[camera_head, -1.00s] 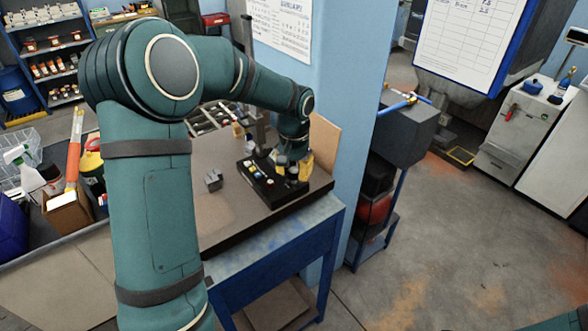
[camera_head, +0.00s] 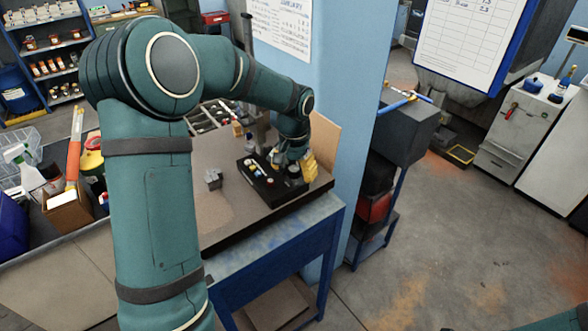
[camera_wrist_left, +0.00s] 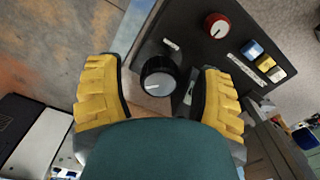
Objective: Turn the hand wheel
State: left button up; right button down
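The hand wheel (camera_wrist_left: 157,77) looks like a round black knob with a pale mark on its rim, on a dark control panel (camera_wrist_left: 190,30). In the head view the panel (camera_head: 262,188) is a black box on the bench, and my left gripper (camera_head: 302,167) is low over its right end. In the left wrist view my left gripper (camera_wrist_left: 161,84) has its yellow padded fingers spread, one on each side of the knob. Gaps show between the pads and the knob. The gripper partly hides the knob in the head view. My right gripper is out of view.
The panel also carries a red knob (camera_wrist_left: 216,25) and blue, yellow and white buttons (camera_wrist_left: 264,62). A small grey block (camera_head: 213,179) sits left of the panel on the brown bench top (camera_head: 225,215). A blue wall column (camera_head: 345,110) stands close on the right.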

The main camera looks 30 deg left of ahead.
aim_at(293, 169)
pick_arm(q)
jog(key=shift+r, duration=0.1)
notch_tip(293, 169, up, 12)
dwell(0.5)
notch_tip(293, 169, down, 12)
jog(key=n+b, duration=0.7)
jog(key=n, duration=0.3)
dwell(0.5)
grip_shut()
